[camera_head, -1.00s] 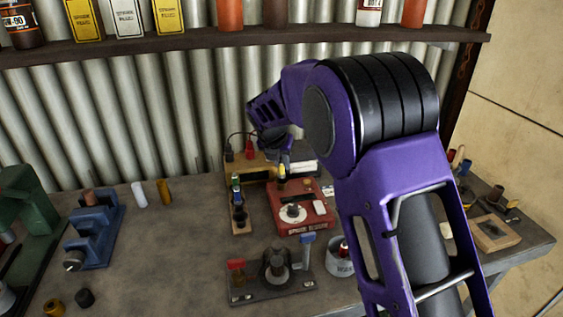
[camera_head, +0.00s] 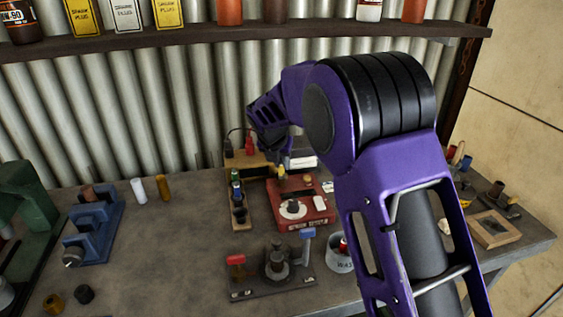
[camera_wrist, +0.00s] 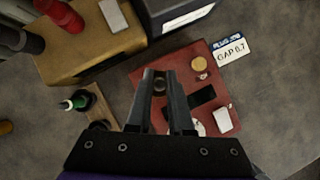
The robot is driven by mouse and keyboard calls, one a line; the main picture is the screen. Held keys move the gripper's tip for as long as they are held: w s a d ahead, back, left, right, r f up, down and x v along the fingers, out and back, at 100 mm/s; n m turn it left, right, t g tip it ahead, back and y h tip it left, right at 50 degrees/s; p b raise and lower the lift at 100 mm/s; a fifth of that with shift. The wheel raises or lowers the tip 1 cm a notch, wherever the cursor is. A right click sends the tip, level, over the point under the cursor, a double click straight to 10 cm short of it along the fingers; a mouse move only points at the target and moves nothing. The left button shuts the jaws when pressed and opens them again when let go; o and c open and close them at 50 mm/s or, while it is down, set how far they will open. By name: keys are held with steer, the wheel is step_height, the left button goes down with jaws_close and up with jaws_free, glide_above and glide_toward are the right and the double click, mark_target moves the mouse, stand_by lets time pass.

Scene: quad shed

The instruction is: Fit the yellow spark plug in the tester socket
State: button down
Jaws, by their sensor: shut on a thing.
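The red tester (camera_head: 290,218) lies on the bench; it fills the middle right of the wrist view (camera_wrist: 180,72). My gripper (camera_wrist: 160,80) is over its back left part, with the fingers closed around a small part that looks dark and round from above. In the head view a yellow piece (camera_head: 282,171), which I take for the yellow spark plug, shows just below my gripper at that corner. The socket is hidden under the fingertips, so I cannot tell whether the plug is in it or above it.
Left of the tester stands a narrow wooden rack (camera_head: 239,217) with blue- and green-marked plugs. Behind is a tan box (camera_wrist: 90,52) with red and black terminals, beside a dark box (camera_wrist: 175,14). A clamp fixture (camera_head: 272,278) stands in front.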

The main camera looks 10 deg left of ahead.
stand_by(0.3)
steer(key=shift+c, duration=1.7)
jaws_free()
steer(key=shift+r, duration=0.15)
steer(key=shift+r+p, duration=0.6)
steer(key=shift+r, duration=2.8)
